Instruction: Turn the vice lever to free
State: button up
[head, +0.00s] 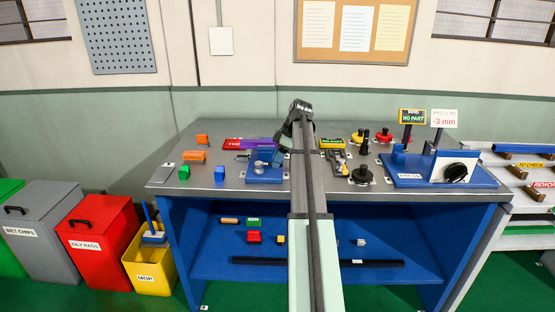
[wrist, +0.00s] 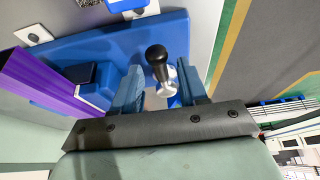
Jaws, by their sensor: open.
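The vice (head: 265,174) is a blue block on a blue base plate, on the bench left of my arm. Its base (wrist: 100,47) also shows in the wrist view. The vice lever (wrist: 158,62) has a black knob on a silver stem and stands between my fingers in the wrist view. My gripper (wrist: 159,76) is open, with one blue-grey finger on each side of the lever. I see no clear contact. A purple profile (wrist: 40,88) lies at the vice; it also shows in the head view (head: 258,144). My arm hides part of the vice in the head view.
A red sign (head: 233,144) and orange and green blocks (head: 184,173) lie on the left of the bench (head: 215,185). A blue-based gauge (head: 445,177) with a black dial is further right.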

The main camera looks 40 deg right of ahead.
jog(key=shift+f, duration=0.1)
grip_shut()
dwell(0.4)
dwell(0.3)
